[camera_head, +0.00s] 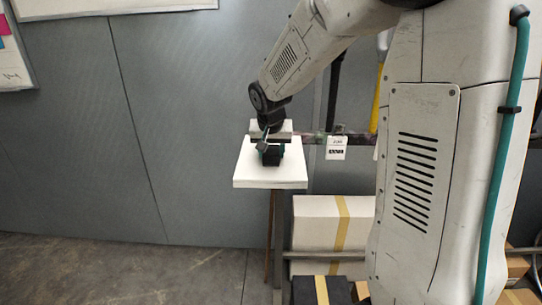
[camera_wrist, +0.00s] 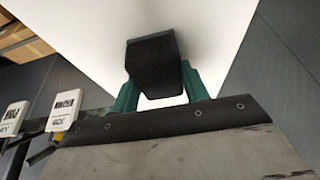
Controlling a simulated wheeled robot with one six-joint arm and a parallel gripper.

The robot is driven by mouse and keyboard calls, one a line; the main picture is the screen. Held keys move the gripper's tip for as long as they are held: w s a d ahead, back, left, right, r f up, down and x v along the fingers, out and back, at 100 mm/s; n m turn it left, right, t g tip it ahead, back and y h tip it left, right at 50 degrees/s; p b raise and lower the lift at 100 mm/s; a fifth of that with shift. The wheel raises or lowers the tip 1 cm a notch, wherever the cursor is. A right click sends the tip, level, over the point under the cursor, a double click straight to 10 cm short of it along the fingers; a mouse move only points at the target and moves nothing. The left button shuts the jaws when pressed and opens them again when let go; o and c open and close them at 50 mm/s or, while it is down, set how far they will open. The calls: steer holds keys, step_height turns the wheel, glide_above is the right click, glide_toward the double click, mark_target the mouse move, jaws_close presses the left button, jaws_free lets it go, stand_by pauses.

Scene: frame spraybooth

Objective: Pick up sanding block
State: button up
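The sanding block is a dark, nearly black block (camera_wrist: 153,60) on the white tabletop (camera_wrist: 228,35) in the wrist view. My gripper (camera_wrist: 158,85) has its two green fingers on either side of the block, with little or no gap visible. I cannot tell whether the fingers press on it. A strip of white shows between the block and my gripper's palm. In the head view my gripper (camera_head: 270,150) reaches down over the small white table (camera_head: 257,178). The dark block (camera_head: 271,158) shows there at the gripper, small and partly hidden.
White tags (camera_head: 336,147) hang on a rail right of the table. A white box with yellow tape (camera_head: 315,222) and a dark box (camera_head: 305,291) stand below. A grey panelled wall (camera_head: 175,110) is close behind. The floor (camera_head: 120,275) at left is clear.

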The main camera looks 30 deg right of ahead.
mark_target(272, 147)
steer(key=shift+r, duration=0.2)
steer(key=shift+r, duration=0.25)
step_height(272, 147, up, 3)
steer(key=s+r, duration=0.1)
steer(key=s, duration=1.5)
steer(key=shift+d, duration=0.3)
steer(key=shift+r, duration=0.1)
steer(key=o, duration=0.4)
steer(key=shift+c, duration=1.2)
